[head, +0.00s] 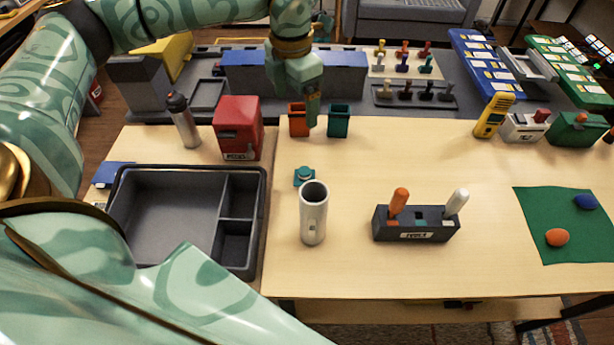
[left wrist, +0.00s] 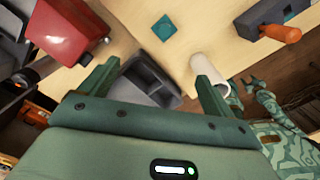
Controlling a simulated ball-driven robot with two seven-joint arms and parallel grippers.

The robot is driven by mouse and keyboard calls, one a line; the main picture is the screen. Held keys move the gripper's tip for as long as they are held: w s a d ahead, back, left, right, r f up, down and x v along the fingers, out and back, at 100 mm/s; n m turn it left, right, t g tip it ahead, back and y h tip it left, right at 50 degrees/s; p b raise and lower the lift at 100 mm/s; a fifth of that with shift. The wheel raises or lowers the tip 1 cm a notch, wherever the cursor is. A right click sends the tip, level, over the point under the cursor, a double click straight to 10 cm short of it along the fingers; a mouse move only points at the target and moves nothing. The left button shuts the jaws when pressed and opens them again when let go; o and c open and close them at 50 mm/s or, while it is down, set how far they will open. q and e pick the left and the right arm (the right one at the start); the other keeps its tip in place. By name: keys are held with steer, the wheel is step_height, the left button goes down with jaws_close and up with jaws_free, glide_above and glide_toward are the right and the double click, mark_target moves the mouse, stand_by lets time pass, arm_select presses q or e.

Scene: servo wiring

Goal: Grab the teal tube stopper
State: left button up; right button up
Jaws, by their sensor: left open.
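The teal tube stopper (head: 304,175) lies on the light wooden table, just behind the upright white tube (head: 313,222). In the left wrist view the stopper (left wrist: 164,28) is a small teal square near the top, beyond the fingertips, with the white tube (left wrist: 207,70) to its lower right. My right gripper does not show clearly in either view.
A dark grey tray (head: 262,215) stands left of the tube, and a red box (head: 238,128) behind it. Orange (head: 298,120) and teal (head: 339,121) bins stand near my left gripper. A dark rack (head: 415,224) with handled tools stands right. The table between rack and bins is clear.

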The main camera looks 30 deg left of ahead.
arm_select(q)
step_height(320, 180, down, 7)
steer(key=b, duration=0.6)
glide_above(305, 170)
steer(key=a, duration=0.1)
steer(key=f, duration=0.9)
steer(key=shift+s+f, duration=0.35)
steer(key=f, duration=0.2)
steer(key=f+b, duration=0.1)
steer(key=f, duration=0.1)
steer(key=d+f+b, duration=0.1)
steer(key=f, duration=0.1)
steer(key=shift+w, duration=0.3)
steer(key=shift+r, duration=0.1)
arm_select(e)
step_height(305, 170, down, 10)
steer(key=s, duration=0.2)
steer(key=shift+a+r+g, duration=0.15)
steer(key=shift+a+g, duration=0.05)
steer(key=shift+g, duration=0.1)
arm_select(q)
steer(key=c, duration=0.9)
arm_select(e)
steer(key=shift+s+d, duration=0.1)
